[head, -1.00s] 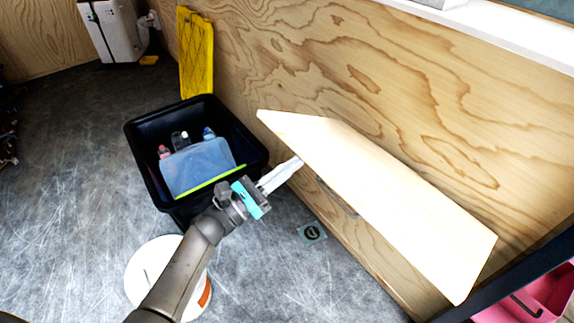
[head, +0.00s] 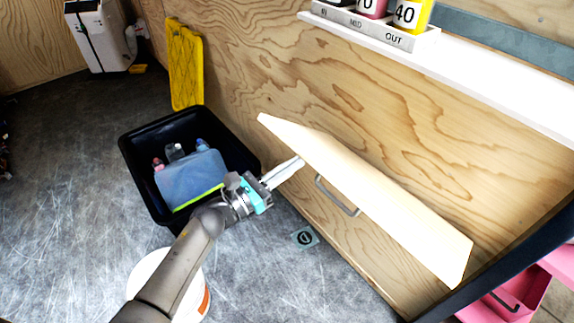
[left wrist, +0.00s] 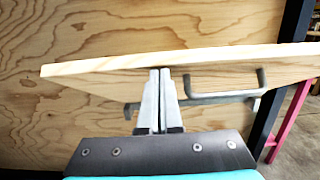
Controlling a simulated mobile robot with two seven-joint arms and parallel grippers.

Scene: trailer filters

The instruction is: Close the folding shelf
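The folding shelf (head: 375,200) is a pale wooden panel standing out from the plywood wall at a slant. Its edge and underside show in the left wrist view (left wrist: 190,58). A grey metal handle (head: 337,196) shows below the panel's front edge; it also shows in the left wrist view (left wrist: 225,97). My left gripper (head: 299,161) is at the shelf's far left part, beneath its edge. Its fingers (left wrist: 159,72) are together with nothing seen between them, and their tips meet or nearly meet the underside; exact contact is unclear. My right gripper is out of view.
A black bin (head: 137,160) with bottles and a blue item stands left of the shelf. A white bucket (head: 146,268) is beneath my left arm. A white wall ledge (head: 480,82) holds labelled containers. A dark post (head: 500,262) and pink drawers (head: 510,292) are at lower right.

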